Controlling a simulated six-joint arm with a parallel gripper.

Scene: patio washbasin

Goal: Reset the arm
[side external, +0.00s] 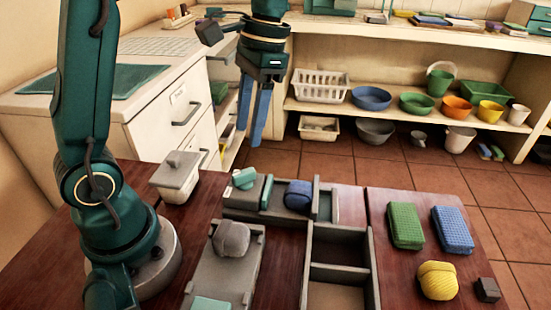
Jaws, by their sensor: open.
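My gripper (254,108) hangs with its two blue fingers pointing down, high above the far edge of the wooden table (345,200). The fingers are apart with nothing between them. It is well clear of everything on the table. My arm's base stands at the left of the table.
A grey tray (326,207) holds a blue rounded item (298,195) and teal pieces. A lidded pot (177,176), a grey lump (231,238), an empty divided box (342,271), green (406,226) and blue (452,229) sponges, a yellow ball (437,280) and a dark cube (487,289) surround it.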

